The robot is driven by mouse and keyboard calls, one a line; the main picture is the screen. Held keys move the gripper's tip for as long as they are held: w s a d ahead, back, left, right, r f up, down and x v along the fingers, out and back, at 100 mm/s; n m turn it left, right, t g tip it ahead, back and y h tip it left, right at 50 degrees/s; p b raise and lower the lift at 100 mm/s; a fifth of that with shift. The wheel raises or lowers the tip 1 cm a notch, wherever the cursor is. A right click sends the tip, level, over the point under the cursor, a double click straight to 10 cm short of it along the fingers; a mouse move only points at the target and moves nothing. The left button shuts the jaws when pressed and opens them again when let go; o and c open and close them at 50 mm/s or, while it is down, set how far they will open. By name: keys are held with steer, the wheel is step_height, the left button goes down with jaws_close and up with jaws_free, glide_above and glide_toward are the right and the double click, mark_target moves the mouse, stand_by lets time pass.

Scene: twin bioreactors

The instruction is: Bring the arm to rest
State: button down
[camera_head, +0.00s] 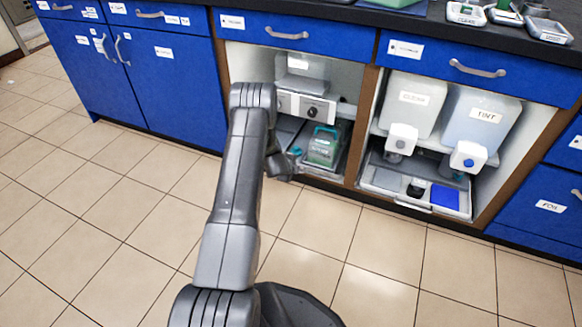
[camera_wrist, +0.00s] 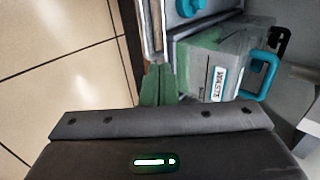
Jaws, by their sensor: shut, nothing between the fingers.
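My arm reaches forward over the floor in the head view, toward the open cabinet bays. My gripper shows at the bottom of the wrist view, its two greenish fingers (camera_wrist: 158,84) together with nothing between them. In the head view only a small dark part of the wrist end shows beside the forearm, and the fingers cannot be made out there. In the wrist view the fingers appear just left of a container labelled WASTE (camera_wrist: 205,72) with a teal handle. I cannot tell whether they touch it. The same container (camera_head: 323,150) stands low in the left bay in the head view.
Blue cabinets (camera_head: 175,75) line the back under a dark counter. The right bay holds containers labelled CLEAN (camera_head: 412,102) and TINT (camera_head: 483,122), above a tray (camera_head: 384,182). A brown post (camera_head: 363,125) divides the bays. The tiled floor (camera_head: 120,220) is clear.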

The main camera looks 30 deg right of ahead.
steer(key=shift+v, duration=1.45)
